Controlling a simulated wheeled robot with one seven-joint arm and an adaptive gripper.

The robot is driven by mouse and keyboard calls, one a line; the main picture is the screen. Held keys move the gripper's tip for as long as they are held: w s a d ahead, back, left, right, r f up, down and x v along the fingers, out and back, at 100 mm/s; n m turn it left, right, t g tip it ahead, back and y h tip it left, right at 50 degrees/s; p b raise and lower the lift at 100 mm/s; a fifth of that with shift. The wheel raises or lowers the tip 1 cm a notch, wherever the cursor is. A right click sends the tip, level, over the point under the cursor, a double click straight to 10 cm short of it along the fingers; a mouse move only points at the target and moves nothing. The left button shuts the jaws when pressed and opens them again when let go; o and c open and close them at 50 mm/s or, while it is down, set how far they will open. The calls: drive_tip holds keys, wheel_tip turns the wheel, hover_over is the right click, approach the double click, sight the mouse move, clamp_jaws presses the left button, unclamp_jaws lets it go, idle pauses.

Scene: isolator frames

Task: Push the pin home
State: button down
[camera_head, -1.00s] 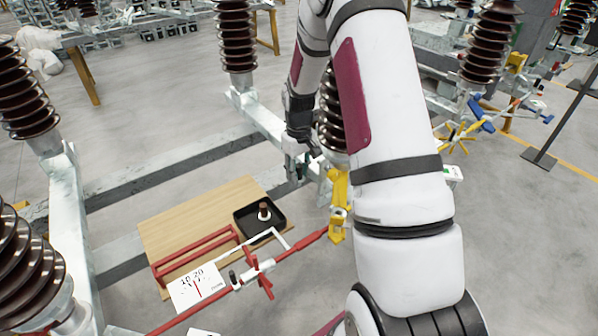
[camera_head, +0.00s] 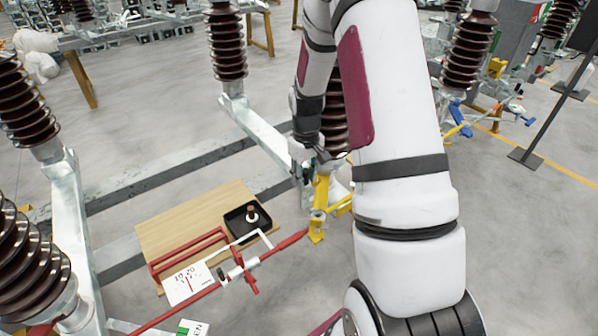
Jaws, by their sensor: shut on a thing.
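My gripper (camera_head: 306,175) hangs below my arm at the middle of the view, seen small and partly in shadow. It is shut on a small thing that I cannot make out. The yellow fitting (camera_head: 318,222) is at the end of the red rod, just below and right of the gripper. The gripper overlaps its upper part in the view; I cannot tell whether they touch. No pin can be told apart at the fitting. A brown-topped upright piece (camera_head: 251,213) stands in the black tray (camera_head: 233,230).
A wooden board (camera_head: 165,226) carries the tray and a red frame (camera_head: 190,250). Brown ribbed insulators (camera_head: 228,45) on grey metal beams (camera_head: 255,135) surround the spot.

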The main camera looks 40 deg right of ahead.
drive_tip(key=s+r+p, duration=0.3)
drive_tip(key=s+r, duration=0.1)
drive_tip(key=s, duration=0.2)
wheel_tip(320, 180, down, 6)
drive_tip(key=b, duration=0.2)
drive_tip(key=shift+s+f+b, duration=0.25)
drive_tip(key=shift+s+b, duration=0.05)
drive_tip(key=shift+b, duration=0.1)
drive_tip(key=shift+f, duration=0.15)
drive_tip(key=shift+f, duration=0.7)
drive_tip(key=shift+f+b, duration=0.4)
drive_tip(key=shift+f, duration=0.3)
drive_tip(key=shift+f, duration=0.35)
drive_tip(key=shift+f, duration=0.6)
